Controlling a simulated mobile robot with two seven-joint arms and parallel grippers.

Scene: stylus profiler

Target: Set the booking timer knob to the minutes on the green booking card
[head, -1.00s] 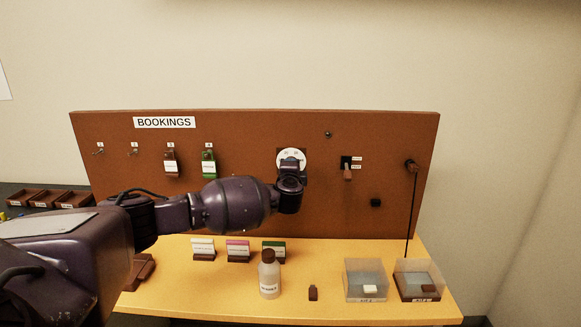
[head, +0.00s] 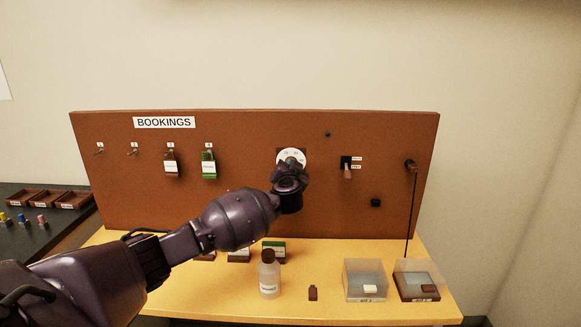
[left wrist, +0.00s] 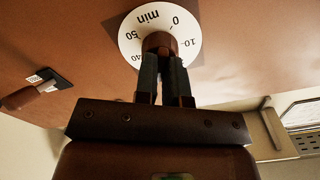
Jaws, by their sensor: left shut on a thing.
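The timer dial (head: 291,156) is a white disc on the brown board. In the left wrist view the dial (left wrist: 192,50) shows "min", 0, 10, 40 and 50, tilted in the picture. Its brown knob (left wrist: 159,42) is between the two dark fingers of my left gripper (left wrist: 161,62), which is shut on it. In the head view my left gripper (head: 289,174) covers the lower part of the dial. A green card (head: 209,165) hangs on the board at left; its print is too small to read. The knob's pointer is not clear. My right gripper is out of view.
A brown-handled switch (head: 348,169) is right of the dial, and a cord hangs further right. On the yellow table (head: 230,303) stand a bottle (head: 269,277), card stands partly behind my arm, and two clear boxes (head: 365,283) at right.

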